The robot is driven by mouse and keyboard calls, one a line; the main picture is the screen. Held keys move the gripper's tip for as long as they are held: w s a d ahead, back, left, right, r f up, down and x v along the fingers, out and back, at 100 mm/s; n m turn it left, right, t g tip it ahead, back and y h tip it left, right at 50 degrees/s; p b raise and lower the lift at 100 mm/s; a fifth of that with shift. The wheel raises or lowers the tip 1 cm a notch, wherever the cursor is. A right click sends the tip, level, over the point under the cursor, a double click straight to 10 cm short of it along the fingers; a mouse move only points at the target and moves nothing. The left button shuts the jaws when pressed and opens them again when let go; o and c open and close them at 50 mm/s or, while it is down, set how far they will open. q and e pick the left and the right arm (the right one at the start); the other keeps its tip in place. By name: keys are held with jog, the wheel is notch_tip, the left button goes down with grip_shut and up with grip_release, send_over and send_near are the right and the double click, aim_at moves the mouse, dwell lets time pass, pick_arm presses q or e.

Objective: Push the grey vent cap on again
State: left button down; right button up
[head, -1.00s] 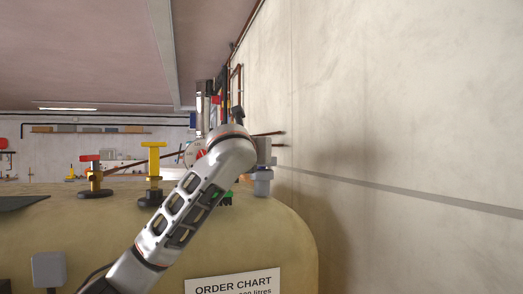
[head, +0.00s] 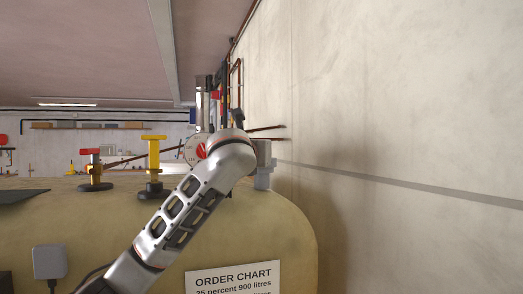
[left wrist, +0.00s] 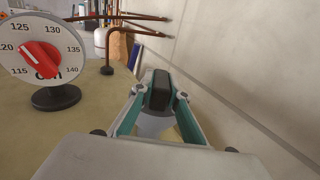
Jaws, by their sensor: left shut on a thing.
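In the left wrist view my left gripper (left wrist: 158,92) is shut, its dark tips close together by the wall. A light grey rounded piece, which looks like the vent cap (left wrist: 154,125), shows between the teal fingers, partly hidden by them. In the head view my left arm reaches over the tank top and its wrist hides the fingers. Just right of the wrist a grey fitting (head: 263,178) stands upright at the tank's right end, its upper part wider. I cannot tell whether the cap is seated. My right gripper is not in view.
The tan tank (head: 255,245) carries an order chart (head: 233,279). A yellow valve (head: 153,165) and a red-topped valve (head: 92,170) stand on its left. A dial with a red pointer (left wrist: 40,58) is near the gripper. The pale wall (head: 400,130) is close on the right.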

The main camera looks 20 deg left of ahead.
pick_arm(q)
jog(key=shift+f, duration=0.35)
jog(key=shift+s+d+f, duration=0.1)
jog(key=shift+d+f, duration=0.1)
jog(key=shift+f, duration=0.15)
jog(key=c, duration=1.9)
grip_release()
jog(key=shift+a, duration=0.1)
jog(key=shift+s+d+r, duration=0.1)
jog(key=shift+s+d, duration=0.1)
jog(key=shift+s, duration=1.3)
jog(key=shift+s+d, duration=0.25)
jog(key=shift+s, duration=1.2)
jog(key=shift+s+d+r, duration=0.1)
jog(key=shift+s+d, duration=0.1)
jog(key=shift+s, duration=1.3)
